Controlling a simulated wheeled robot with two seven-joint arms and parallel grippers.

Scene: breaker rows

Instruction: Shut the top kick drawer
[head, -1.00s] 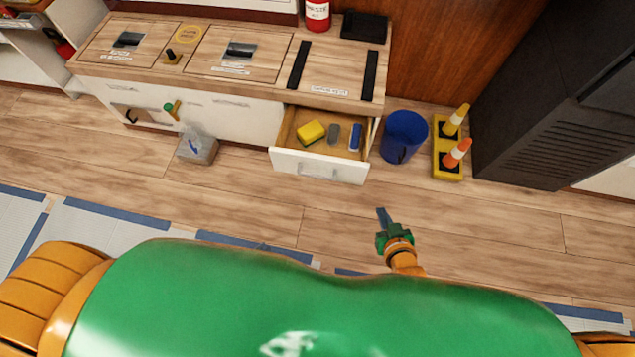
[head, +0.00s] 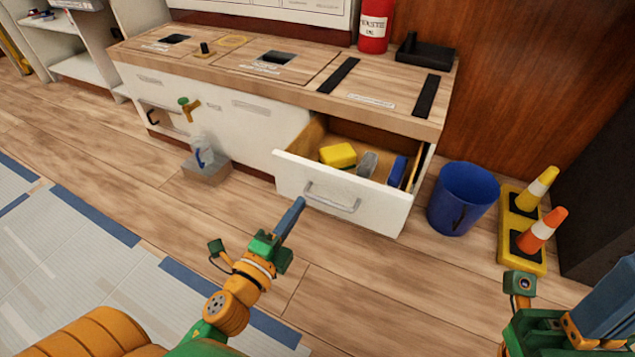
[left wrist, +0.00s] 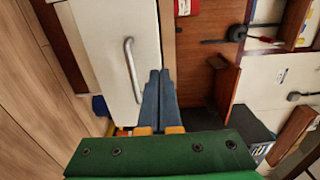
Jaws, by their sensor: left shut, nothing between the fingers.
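The top kick drawer (head: 342,201) stands pulled out at the right end of the low white cabinet. Its white front has a grey bar handle, which also shows in the left wrist view (left wrist: 132,70). A yellow sponge, a grey block and a blue block lie inside. My left gripper (head: 298,204) is shut and empty, low in front of the drawer front, left of the handle in the head view. Its blue fingers (left wrist: 160,82) lie together in the left wrist view; I cannot tell whether they touch the drawer. My right gripper (head: 612,305) is cut off at the lower right corner.
A blue bin (head: 463,200) stands right of the drawer, with a yellow cone base (head: 524,255) and two cones beyond it. A grey block with a jug (head: 205,165) stands left. A red canister (head: 374,22) is on the countertop. The floor before the drawer is clear.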

